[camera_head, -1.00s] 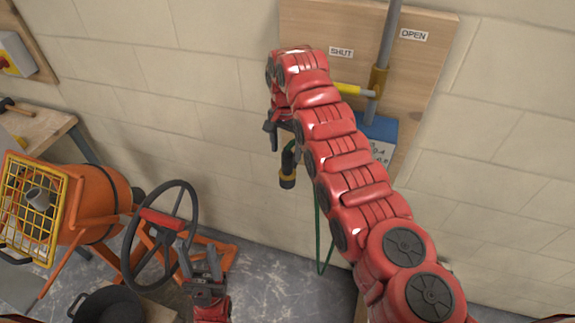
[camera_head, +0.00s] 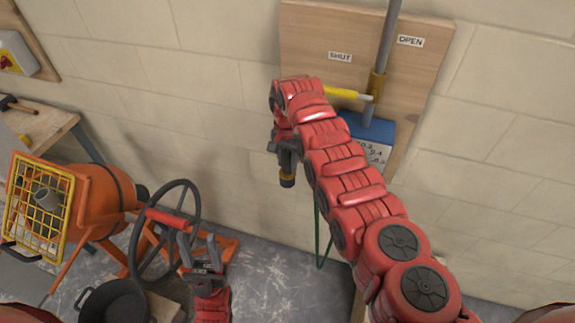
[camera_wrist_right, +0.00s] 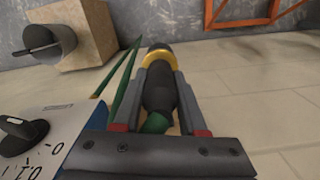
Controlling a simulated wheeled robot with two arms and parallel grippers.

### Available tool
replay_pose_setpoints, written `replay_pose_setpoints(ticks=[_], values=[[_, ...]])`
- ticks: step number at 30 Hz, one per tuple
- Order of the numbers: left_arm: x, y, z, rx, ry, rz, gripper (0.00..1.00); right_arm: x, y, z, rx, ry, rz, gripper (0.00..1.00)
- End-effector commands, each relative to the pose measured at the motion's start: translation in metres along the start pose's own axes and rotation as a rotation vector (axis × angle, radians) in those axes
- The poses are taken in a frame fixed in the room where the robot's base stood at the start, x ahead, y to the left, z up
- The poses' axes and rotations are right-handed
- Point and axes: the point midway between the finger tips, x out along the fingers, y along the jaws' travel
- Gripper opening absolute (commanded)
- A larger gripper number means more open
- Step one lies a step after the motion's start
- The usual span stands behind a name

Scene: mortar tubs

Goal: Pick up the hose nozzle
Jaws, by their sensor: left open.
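The hose nozzle is dark with a yellow-orange ring and hangs against the wall. Its lower end (camera_head: 287,178) shows below my right gripper (camera_head: 285,150) in the head view. In the right wrist view the nozzle (camera_wrist_right: 159,90) lies between the two fingers of my right gripper (camera_wrist_right: 163,85), with its ringed end beyond the fingertips. No clear gap shows beside it, but I cannot tell whether the fingers grip it. A green hose (camera_wrist_right: 155,123) joins its near end. My left gripper (camera_head: 202,243) is open and empty, low beside the mixer's handwheel.
A wooden board (camera_head: 327,30) carries a pipe (camera_head: 388,45), a yellow lever (camera_head: 342,93) and a blue box (camera_head: 370,127) close to my right arm. An orange mixer (camera_head: 100,200) with a handwheel (camera_head: 137,252) and a black tub (camera_head: 112,302) stand at the left.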

Motion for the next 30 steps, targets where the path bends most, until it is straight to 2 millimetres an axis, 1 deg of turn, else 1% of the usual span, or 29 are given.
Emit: replay_pose_setpoints(ticks=[1, 3, 6, 30], values=[[0.0, 0.0, 0.0, 0.0, 0.0, 0.0, 0.5, 0.0001, 0.0002, 0.0001, 0.0, 0.0, 0.001, 0.28], [0.0, 0.0, 0.0, 0.0, 0.0, 0.0, 0.5, 0.0001, 0.0002, 0.0001, 0.0, 0.0, 0.001, 0.15], [0.0, 0.0, 0.0, 0.0, 0.0, 0.0, 0.5, 0.0001, 0.0002, 0.0001, 0.0, 0.0, 0.001, 0.0], [0.0, 0.0, 0.0, 0.0, 0.0, 0.0, 0.5, 0.0001, 0.0001, 0.0003, 0.0, -0.001, 0.001, 0.0]])
